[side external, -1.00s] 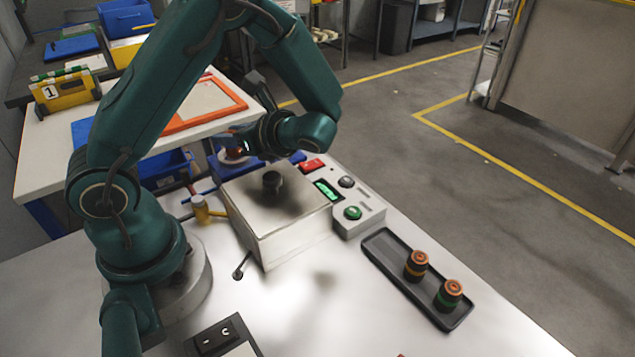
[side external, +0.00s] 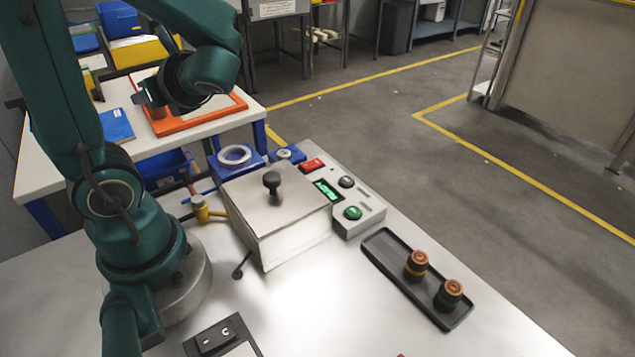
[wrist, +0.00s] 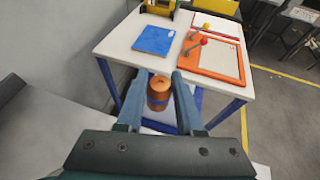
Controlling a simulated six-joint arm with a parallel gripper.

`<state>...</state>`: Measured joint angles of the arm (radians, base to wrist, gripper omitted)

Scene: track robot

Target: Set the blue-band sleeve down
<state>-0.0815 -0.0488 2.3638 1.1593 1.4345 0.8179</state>
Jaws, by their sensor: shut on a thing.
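My gripper (wrist: 157,84) is shut on the blue-band sleeve (wrist: 159,92), a copper-coloured cylinder with a blue band, held between the two fingers in the wrist view. In the side external view my gripper (side external: 150,100) is over the white side table, near an orange-framed board (side external: 170,126). The sleeve is mostly hidden there by the gripper and wrist. I cannot tell its height above the table.
A blue flat item (side external: 116,125) lies on the side table (side external: 150,152). A lidded metal box (side external: 285,225), a blue fixture with a pale ring (side external: 235,155) and a button panel (side external: 358,212) stand on the bench. A dark tray (side external: 385,262) holds two copper sleeves.

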